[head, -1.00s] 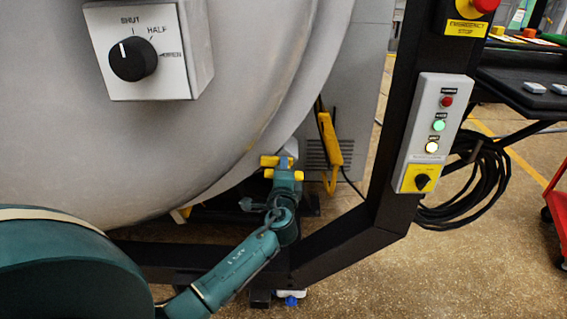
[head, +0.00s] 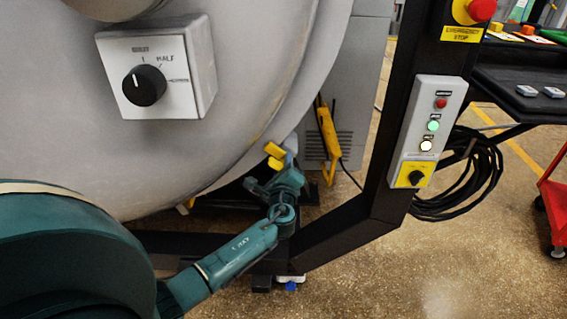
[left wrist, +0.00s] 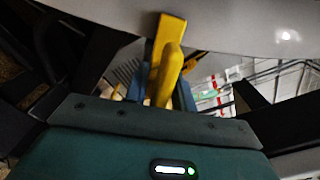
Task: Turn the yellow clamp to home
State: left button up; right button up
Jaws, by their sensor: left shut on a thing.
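The yellow clamp (head: 274,150) sits low on the right edge of the big grey furnace door, tilted in the head view. My left gripper (head: 279,168) reaches up to it from below and is shut on it. In the left wrist view the yellow clamp (left wrist: 168,62) rises from between the fingers against the grey door edge. My right gripper is not in view.
The door carries a white box with a black dial (head: 145,85). A dark frame post with a button panel (head: 429,130) stands to the right. A yellow hand-held device (head: 328,135) hangs behind the clamp. A black cable coil (head: 470,175) hangs beyond the post.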

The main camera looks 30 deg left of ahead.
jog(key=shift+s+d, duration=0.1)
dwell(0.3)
pick_arm(q)
jog(key=o, duration=0.7)
jog(key=shift+s, duration=0.1)
jog(key=p+v, duration=0.1)
jog(key=v, duration=1.2)
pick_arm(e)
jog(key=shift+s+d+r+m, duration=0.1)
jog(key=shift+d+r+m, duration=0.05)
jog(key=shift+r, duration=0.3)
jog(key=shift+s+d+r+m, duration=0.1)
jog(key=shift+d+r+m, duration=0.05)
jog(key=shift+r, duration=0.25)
pick_arm(q)
jog(key=shift+d+f, duration=0.1)
